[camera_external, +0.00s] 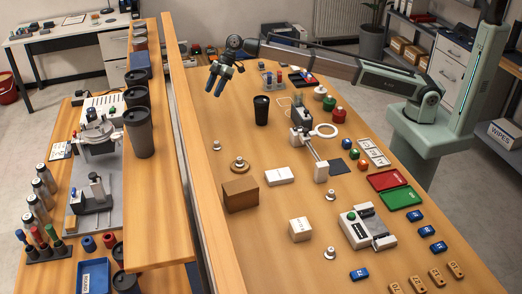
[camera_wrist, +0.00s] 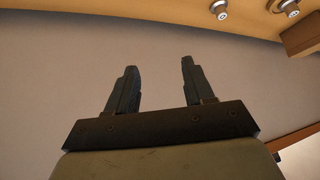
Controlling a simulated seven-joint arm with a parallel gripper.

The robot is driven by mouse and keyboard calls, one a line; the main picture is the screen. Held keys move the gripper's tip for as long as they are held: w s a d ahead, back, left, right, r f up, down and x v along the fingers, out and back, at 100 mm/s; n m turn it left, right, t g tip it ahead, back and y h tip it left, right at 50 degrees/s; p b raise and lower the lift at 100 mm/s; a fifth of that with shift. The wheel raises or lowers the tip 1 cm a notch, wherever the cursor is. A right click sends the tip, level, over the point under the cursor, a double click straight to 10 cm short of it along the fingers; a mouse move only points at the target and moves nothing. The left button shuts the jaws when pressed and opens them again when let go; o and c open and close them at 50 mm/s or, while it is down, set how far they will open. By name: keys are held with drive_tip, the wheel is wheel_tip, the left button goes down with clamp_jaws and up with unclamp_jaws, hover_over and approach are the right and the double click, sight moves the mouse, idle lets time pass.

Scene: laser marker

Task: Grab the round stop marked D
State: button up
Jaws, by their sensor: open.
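Several small round metal stops stand on the wooden table. Two round metal pieces (camera_wrist: 219,9) (camera_wrist: 289,8) show at the wrist view's top edge. Their letters are too small to read, so I cannot tell which is D.
A brown box (camera_external: 240,195) and white box (camera_external: 280,176) stand near the stops. A black cup (camera_external: 261,110) stands below and right of my gripper. A long raised wooden divider (camera_external: 205,170) borders the table's left.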

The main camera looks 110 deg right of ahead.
drive_tip(key=s+a+f+n+g, duration=0.1)
drive_tip(key=a+n+g, duration=0.25)
drive_tip(key=a, duration=0.85)
hover_over(217, 142)
drive_tip(key=s+d, duration=0.2)
drive_tip(key=shift+t, duration=0.35)
wheel_tip(217, 142, down, 8)
drive_tip(key=shift+f, duration=0.1)
drive_tip(key=shift+x, duration=2.55)
drive_tip(key=shift+w, duration=0.15)
drive_tip(key=shift+c, duration=0.4)
clamp_jaws()
